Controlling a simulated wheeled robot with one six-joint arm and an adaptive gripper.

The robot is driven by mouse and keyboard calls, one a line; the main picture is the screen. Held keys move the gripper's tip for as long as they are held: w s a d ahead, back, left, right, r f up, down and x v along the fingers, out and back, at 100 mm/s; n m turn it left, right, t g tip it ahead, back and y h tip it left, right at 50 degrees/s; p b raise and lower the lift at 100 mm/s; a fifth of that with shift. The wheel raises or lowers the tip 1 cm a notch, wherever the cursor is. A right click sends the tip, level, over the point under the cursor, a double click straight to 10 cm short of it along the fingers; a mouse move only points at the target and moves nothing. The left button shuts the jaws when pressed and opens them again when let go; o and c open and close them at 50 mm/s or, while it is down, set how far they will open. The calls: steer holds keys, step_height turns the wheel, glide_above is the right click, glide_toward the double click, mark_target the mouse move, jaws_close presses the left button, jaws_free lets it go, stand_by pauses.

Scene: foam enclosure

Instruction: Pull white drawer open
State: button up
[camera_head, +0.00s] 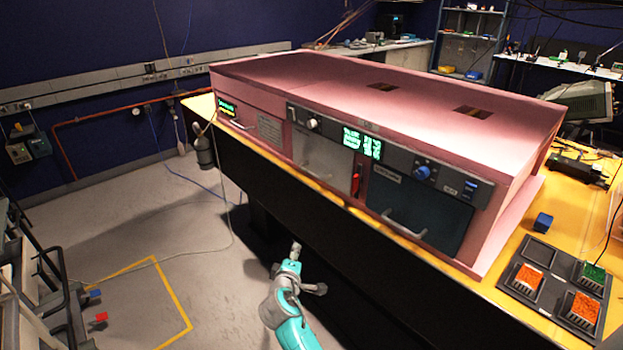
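A long pink enclosure (400,90) stands on a yellow-topped bench. A pale grey-white front panel (322,157) with a bar handle (312,174) sits in the middle of its front, and looks shut. A pinkish panel (268,130) with a small handle (242,125) is at the left end. A dark panel (420,213) with a handle (404,224) is at the right. My gripper (296,247) is in front of and below the middle panel in the picture, apart from the handles. Its fingers are too small to tell open or shut.
A dark tray (530,303) with orange and green items lies on the bench at right, near a blue cube (543,222). A dark bottle-like object (203,150) hangs by the bench's left end.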

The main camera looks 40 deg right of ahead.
steer(key=w+d+r+m+g+h, duration=0.1)
steer(key=w+d+r, duration=0.15)
steer(key=r, duration=0.25)
steer(key=w+d+r+g+h, duration=0.1)
steer(key=w+d+r, duration=0.1)
steer(key=w+r, duration=0.25)
steer(key=m+g+h, duration=0.1)
steer(key=g+h, duration=0.1)
glide_toward(311, 174)
steer(key=x, duration=1)
steer(key=shift+w+d+f, duration=0.2)
steer(key=shift+d+f, duration=0.05)
steer(key=shift+d, duration=0.05)
jaws_close()
